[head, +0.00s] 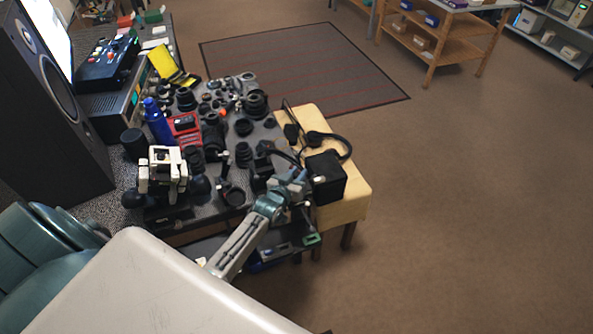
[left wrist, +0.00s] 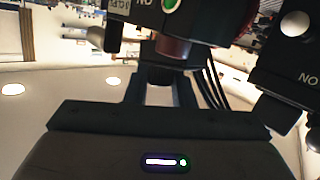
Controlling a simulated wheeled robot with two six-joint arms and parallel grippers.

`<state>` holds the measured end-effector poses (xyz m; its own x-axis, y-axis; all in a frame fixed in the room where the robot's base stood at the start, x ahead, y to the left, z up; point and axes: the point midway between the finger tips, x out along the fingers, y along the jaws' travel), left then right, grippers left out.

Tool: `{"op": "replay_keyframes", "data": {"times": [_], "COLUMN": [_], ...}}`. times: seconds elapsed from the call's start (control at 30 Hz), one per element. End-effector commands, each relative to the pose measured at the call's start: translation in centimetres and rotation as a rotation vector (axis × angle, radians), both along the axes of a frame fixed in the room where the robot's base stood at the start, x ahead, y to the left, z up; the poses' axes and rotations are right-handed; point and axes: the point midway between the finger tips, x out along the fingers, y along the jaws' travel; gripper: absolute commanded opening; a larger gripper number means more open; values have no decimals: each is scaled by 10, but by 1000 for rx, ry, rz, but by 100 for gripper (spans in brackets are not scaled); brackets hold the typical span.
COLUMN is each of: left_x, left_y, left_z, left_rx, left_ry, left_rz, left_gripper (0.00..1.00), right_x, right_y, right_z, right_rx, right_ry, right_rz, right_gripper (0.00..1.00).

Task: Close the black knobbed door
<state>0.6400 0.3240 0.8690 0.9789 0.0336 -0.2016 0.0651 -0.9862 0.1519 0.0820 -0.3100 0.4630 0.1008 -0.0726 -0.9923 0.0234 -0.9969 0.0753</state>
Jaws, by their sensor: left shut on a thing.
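A black box-like cabinet (head: 327,178) stands at the edge of the yellow wooden stool, beside the cluttered table. A small pale spot on its face may be the knob. My left gripper (head: 298,187) is beside the left side of this box, at the end of my grey-teal arm. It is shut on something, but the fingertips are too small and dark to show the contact. In the left wrist view, dark parts fill the top, one with a silver round knob (left wrist: 295,25). I cannot tell the door's angle. My right gripper is not in view.
The table (head: 212,172) is crowded with lenses and tools. Black headphones (head: 335,140) lie on the yellow stool (head: 352,200) behind the box. A blue bottle (head: 157,122) and a large speaker (head: 60,110) stand at the left. The floor at the right is clear.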

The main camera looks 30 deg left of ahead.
Motion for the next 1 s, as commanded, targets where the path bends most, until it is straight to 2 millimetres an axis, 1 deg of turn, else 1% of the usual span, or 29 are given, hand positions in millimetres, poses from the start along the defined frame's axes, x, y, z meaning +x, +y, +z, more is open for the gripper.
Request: {"op": "replay_keyframes", "data": {"times": [0.03,0.2,0.6,0.8,1.0], "left_x": [0,1,5,6,6], "left_y": [-1,-2,-5,-6,-7], "left_z": [2,0,-5,-8,-10], "left_rx": [6,37,116,142,150], "left_ry": [13,50,142,173,180], "left_rz": [0,0,1,0,1], "left_gripper": [0,0,0,0,0], "right_x": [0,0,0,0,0], "right_y": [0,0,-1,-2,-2], "right_z": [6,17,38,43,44], "right_rx": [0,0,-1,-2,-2], "right_ry": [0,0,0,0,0], "right_rz": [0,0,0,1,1], "right_gripper": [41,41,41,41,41]}}
